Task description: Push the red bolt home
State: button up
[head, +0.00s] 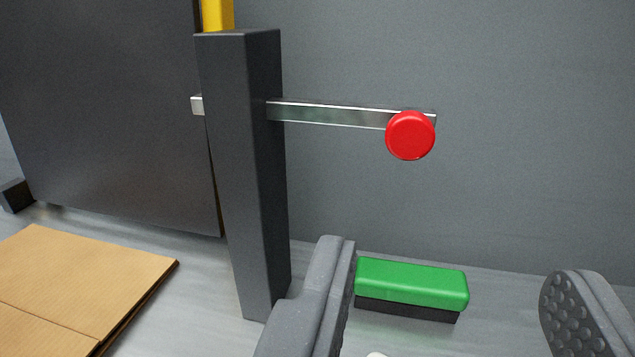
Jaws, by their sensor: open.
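The red bolt's round knob (410,135) sits at the right end of a flat silver bar (335,114). The bar runs level through a dark grey post (248,170). A short silver tip (197,106) of it shows on the post's left side, beside a dark panel (110,100). Most of the bar lies out to the right of the post. My gripper (450,300) is open, its two fingers wide apart at the bottom of the picture. It is below the knob in the picture and touches neither knob nor bar.
A green-topped block with a black base (411,286) lies on the grey floor, seen between my fingers. A flat cardboard piece (80,280) lies at lower left. A yellow upright (217,14) stands behind the post. A small white thing (376,354) is cut off at the bottom edge.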

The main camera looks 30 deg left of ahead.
aim_at(411, 139)
jog(key=shift+a+b+x, duration=0.2)
jog(key=shift+b+x, duration=0.15)
jog(key=shift+x, duration=3.1)
jog(key=shift+a+b+x, duration=0.25)
jog(key=shift+b+x, duration=0.05)
jog(key=shift+x, duration=3.1)
jog(key=shift+s+f, duration=0.1)
jog(key=shift+s, duration=0.1)
jog(key=c, duration=0.9)
